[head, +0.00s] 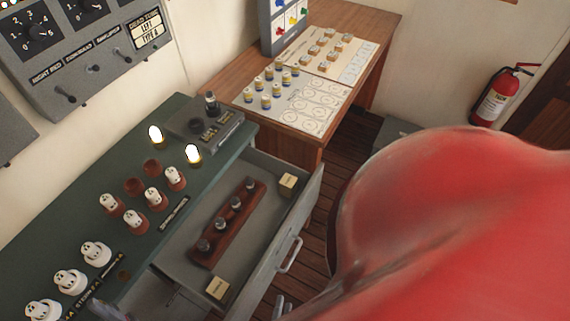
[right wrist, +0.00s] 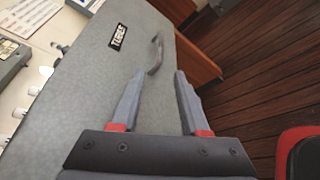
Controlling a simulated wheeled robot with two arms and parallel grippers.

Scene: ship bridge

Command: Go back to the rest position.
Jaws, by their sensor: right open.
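My right gripper (right wrist: 160,74) is open and empty in the right wrist view, its two grey fingers apart in front of a grey drawer front (right wrist: 85,95). The drawer's handle (right wrist: 156,54) lies just beyond the fingertips, with a gap between the fingers. In the head view only a small grey part of this gripper (head: 281,307) shows at the bottom edge, beside my large red arm. The drawer (head: 292,247) stands pulled out from the green console. My left gripper is not in view.
The drawer holds a brown rack (head: 228,222) with several dark pegs and two cream blocks. The green console (head: 60,215) carries white-topped parts and two lit lamps. A wooden desk (head: 358,20) holds printed sheets. A fire extinguisher (head: 494,98) hangs at the right. Wooden floor shows beyond the drawer.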

